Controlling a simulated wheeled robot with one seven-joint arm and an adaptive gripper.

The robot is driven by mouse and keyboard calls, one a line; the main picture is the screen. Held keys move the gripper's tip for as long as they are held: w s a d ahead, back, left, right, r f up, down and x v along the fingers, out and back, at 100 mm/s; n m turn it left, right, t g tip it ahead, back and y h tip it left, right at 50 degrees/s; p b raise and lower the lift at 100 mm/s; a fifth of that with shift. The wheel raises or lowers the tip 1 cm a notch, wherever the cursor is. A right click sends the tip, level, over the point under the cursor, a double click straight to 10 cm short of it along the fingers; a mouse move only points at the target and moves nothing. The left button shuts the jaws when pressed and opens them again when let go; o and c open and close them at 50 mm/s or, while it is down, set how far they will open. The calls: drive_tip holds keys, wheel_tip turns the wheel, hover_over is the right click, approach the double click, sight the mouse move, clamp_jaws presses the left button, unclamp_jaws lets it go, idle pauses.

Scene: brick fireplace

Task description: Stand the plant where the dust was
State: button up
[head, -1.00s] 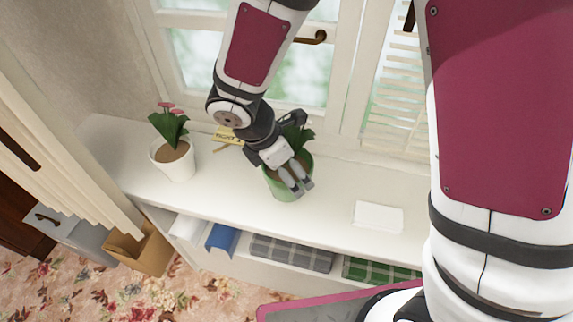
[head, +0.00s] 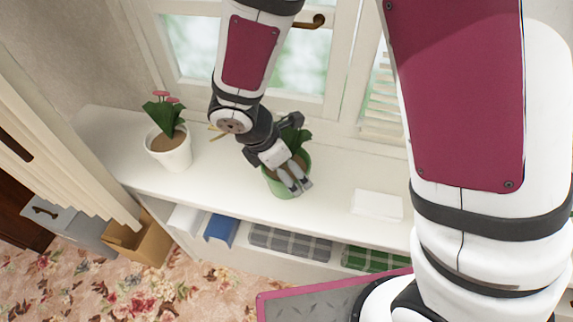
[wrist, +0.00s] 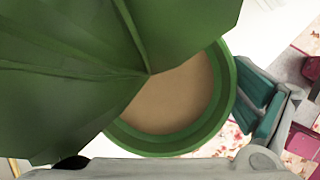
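A leafy plant in a green pot (head: 272,184) is upright at the white shelf top, below the window. My gripper (head: 298,187) is at the pot's right front side, fingers close together, seemingly shut on its edge; the exact contact is hidden. In the wrist view the pot's green rim (wrist: 229,95), brown soil and big leaves fill the left and middle, with my fingers (wrist: 262,105) at the right. Whether the pot's base touches the shelf is unclear. A second plant with pink flowers in a white pot (head: 170,153) stands to the left. I see no dust.
A flat white block or folded cloth (head: 377,205) lies on the shelf top (head: 330,205) to the right. Bare shelf lies between the pots and before the block. Folded checked cloths (head: 290,243) are on the lower shelf. A cardboard box (head: 140,243) stands on the floor.

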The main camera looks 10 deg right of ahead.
drive_tip(key=shift+r, duration=0.1)
drive_tip(key=p+v, duration=0.2)
drive_tip(key=v, duration=1)
drive_tip(key=s+d+r+m+y, duration=0.1)
drive_tip(key=s+d+r+m, duration=0.3)
drive_tip(key=d+r+m, duration=0.6)
drive_tip(key=s+d+r+m+t+y, duration=0.2)
drive_tip(key=s+d+m, duration=0.5)
drive_tip(key=s+m, duration=0.4)
drive_tip(key=shift+s+d+r+m+y, duration=0.2)
drive_tip(key=shift+s+r+m+y, duration=0.15)
drive_tip(key=shift+r+m+y, duration=0.6)
drive_tip(key=shift+r+h, duration=0.3)
drive_tip(key=shift+h, duration=0.05)
drive_tip(key=shift+r+p, duration=0.4)
drive_tip(key=shift+r, duration=0.3)
